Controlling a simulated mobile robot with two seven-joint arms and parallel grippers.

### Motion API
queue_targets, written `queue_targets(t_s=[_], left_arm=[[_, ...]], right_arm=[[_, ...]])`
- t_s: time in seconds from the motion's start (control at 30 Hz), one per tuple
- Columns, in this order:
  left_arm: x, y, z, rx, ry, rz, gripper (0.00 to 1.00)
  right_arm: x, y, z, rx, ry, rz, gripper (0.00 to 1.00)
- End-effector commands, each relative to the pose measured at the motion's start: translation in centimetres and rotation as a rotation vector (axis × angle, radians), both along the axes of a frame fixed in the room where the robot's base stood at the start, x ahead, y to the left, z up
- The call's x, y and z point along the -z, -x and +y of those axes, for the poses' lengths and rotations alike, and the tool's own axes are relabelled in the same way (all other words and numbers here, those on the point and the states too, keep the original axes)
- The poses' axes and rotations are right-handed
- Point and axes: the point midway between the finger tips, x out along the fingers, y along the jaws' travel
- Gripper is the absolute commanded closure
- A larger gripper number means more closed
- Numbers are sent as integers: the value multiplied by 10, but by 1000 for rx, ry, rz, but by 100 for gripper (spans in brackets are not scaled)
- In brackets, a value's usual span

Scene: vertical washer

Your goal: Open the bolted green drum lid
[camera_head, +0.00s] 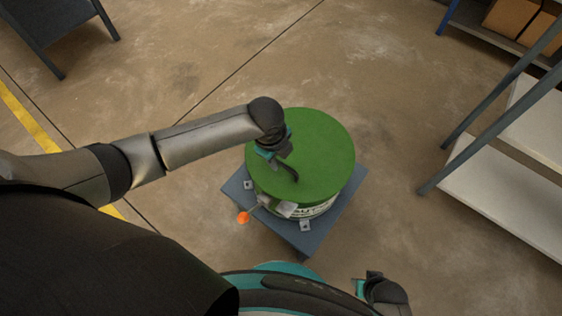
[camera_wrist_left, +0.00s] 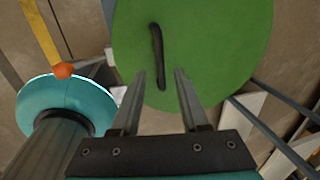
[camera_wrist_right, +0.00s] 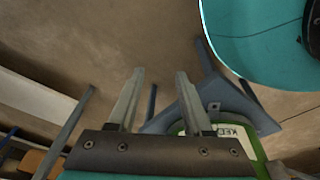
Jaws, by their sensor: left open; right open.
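The green drum lid (camera_head: 322,150) sits flat on the drum (camera_head: 318,211). A dark handle (camera_wrist_left: 157,55) stands out on the lid in the left wrist view. An orange knob (camera_head: 243,217) sticks out on a rod at the drum's near left side, and it also shows in the left wrist view (camera_wrist_left: 62,70). My left gripper (camera_head: 281,158) is over the lid by the handle. Its open fingers (camera_wrist_left: 160,74) point at the lid, with the handle between their lines; I cannot tell contact. My right gripper (camera_wrist_right: 160,74) is open and empty, away from the drum.
The drum stands on a blue-grey square stand (camera_head: 340,214) with metal brackets. A shelf rack (camera_head: 505,180) with white boards stands at the right. A dark table (camera_head: 50,30) is at the upper left. The floor around the stand is clear.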

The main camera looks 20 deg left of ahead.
Motion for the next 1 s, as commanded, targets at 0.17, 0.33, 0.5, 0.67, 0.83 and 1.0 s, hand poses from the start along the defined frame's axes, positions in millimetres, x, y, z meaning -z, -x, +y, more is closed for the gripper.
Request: queue_targets(t_s=[0.17,0.33,0.5,0.67,0.83,1.0], left_arm=[[15,-3,-2,0,1,-1,55],[26,-5,-2,0,0,-1,55],[33,-6,-2,1,0,-1,55],[36,-7,-3,1,0,-2,55],[36,-7,-3,1,0,-2,55],[36,-7,-3,0,1,-2,60]], right_arm=[[-10,-9,8,1,-9,-2,50],[-22,-16,14,3,-16,-4,50],[-31,-19,18,3,-19,-3,50],[-36,-21,19,4,-21,-2,50],[-37,-21,19,4,-21,-2,50],[-37,-21,19,4,-21,-2,50]])
